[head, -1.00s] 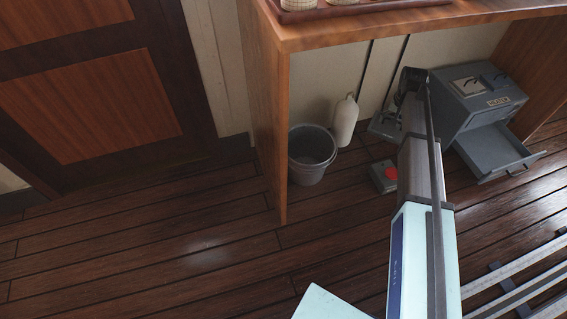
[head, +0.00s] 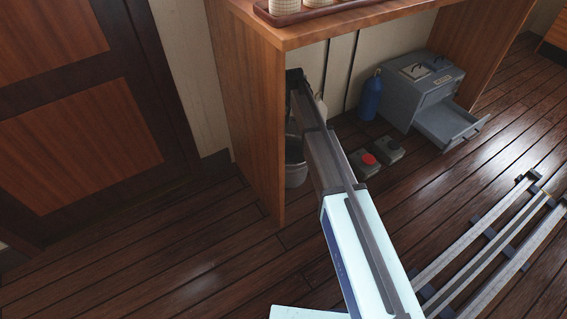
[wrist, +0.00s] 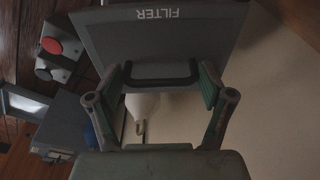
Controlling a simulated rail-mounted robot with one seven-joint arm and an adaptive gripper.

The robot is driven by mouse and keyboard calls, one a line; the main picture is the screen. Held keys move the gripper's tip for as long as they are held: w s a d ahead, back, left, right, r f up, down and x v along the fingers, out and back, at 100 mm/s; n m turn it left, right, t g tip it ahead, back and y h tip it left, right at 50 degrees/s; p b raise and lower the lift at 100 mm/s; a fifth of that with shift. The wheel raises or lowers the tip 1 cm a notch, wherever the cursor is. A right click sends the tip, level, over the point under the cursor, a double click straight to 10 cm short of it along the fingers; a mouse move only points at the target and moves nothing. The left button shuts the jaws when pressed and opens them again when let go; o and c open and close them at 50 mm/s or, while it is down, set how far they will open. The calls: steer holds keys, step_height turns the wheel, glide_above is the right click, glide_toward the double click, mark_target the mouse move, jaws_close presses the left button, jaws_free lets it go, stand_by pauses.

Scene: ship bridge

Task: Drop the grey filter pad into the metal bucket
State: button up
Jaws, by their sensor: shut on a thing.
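The grey filter pad (wrist: 160,42), lettered FILTER, fills the upper middle of the wrist view. My gripper (wrist: 167,78) has a finger at each end of the pad's dark handle (wrist: 163,82) and is shut on it. In the head view, the end of my arm is under the counter near its left side panel, and the pad cannot be made out. The metal bucket (head: 296,172) stands on the floor behind that panel, below my arm's end. The panel and my arm hide part of it. The bucket cannot be made out in the wrist view.
The wooden side panel (head: 248,125) stands left of my arm.

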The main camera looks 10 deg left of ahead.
mark_target(293, 128)
steer(key=shift+f+b, duration=2.7)
steer(key=shift+f, duration=0.2)
steer(key=o, duration=1.2)
steer(key=shift+c, duration=0.2)
steer(key=r, duration=0.4)
steer(key=s+r, duration=0.1)
steer(key=r, duration=0.7)
steer(key=shift+s, duration=0.4)
